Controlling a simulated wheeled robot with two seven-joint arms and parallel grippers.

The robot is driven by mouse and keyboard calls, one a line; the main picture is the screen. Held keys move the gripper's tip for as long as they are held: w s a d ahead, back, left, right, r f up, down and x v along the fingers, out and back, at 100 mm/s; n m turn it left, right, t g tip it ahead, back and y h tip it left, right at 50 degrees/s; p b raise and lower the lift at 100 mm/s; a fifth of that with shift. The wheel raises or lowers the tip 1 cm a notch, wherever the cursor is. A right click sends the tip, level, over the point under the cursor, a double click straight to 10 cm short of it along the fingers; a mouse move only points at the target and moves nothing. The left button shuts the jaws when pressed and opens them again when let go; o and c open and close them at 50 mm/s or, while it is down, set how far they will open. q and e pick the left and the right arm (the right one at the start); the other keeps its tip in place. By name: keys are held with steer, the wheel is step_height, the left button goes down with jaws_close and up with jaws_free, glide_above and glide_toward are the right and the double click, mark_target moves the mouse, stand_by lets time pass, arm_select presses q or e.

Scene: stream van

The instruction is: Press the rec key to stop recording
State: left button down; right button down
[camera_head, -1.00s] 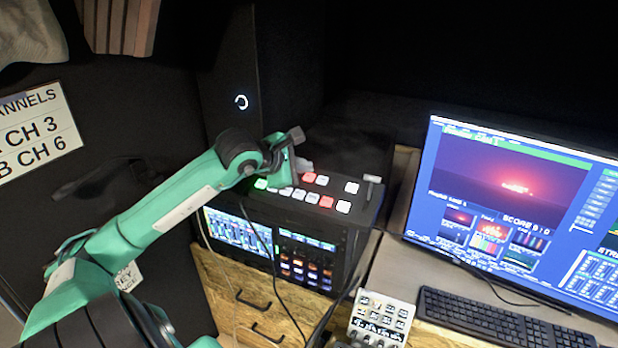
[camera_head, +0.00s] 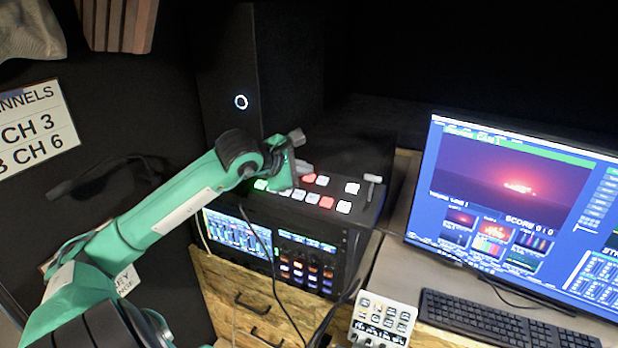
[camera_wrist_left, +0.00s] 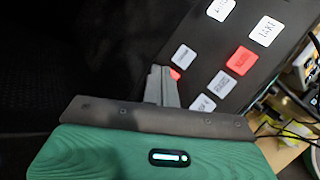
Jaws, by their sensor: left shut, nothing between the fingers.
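The switcher panel (camera_head: 370,206) is a black box with lit white, red and green keys. Two red keys show in the head view: one at the back (camera_head: 309,180) and one nearer the front (camera_head: 327,202). I cannot read which is the rec key. My left gripper (camera_head: 304,168) is shut and empty over the back-left of the panel, beside the back red key. In the left wrist view its fingertips (camera_wrist_left: 161,86) partly cover one red key (camera_wrist_left: 175,74); another red key (camera_wrist_left: 240,60) is in full view to the right. I cannot tell whether the fingertips touch a key. My right gripper is out of view.
A small lever (camera_head: 372,181) stands at the panel's right. A rack with screens (camera_head: 236,232) lies below its front. A monitor (camera_head: 505,205), keyboard (camera_head: 500,322) and small white keypad (camera_head: 384,318) are to the right. A dark tower (camera_head: 225,90) rises behind my left arm.

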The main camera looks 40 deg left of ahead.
arm_select(q)
steer(key=shift+f+b, duration=0.3)
steer(key=shift+b, duration=0.15)
stand_by(0.3)
steer(key=shift+r, duration=0.1)
stand_by(0.3)
steer(key=shift+s+r, duration=0.1)
steer(key=shift+r, duration=0.6)
steer(key=shift+r, duration=0.1)
steer(key=r, duration=0.3)
steer(key=s+r, duration=0.1)
steer(key=shift+s+d+r+p, duration=0.1)
steer(key=shift+d+r+p, duration=0.15)
steer(key=shift+r+p, duration=0.1)
stand_by(0.6)
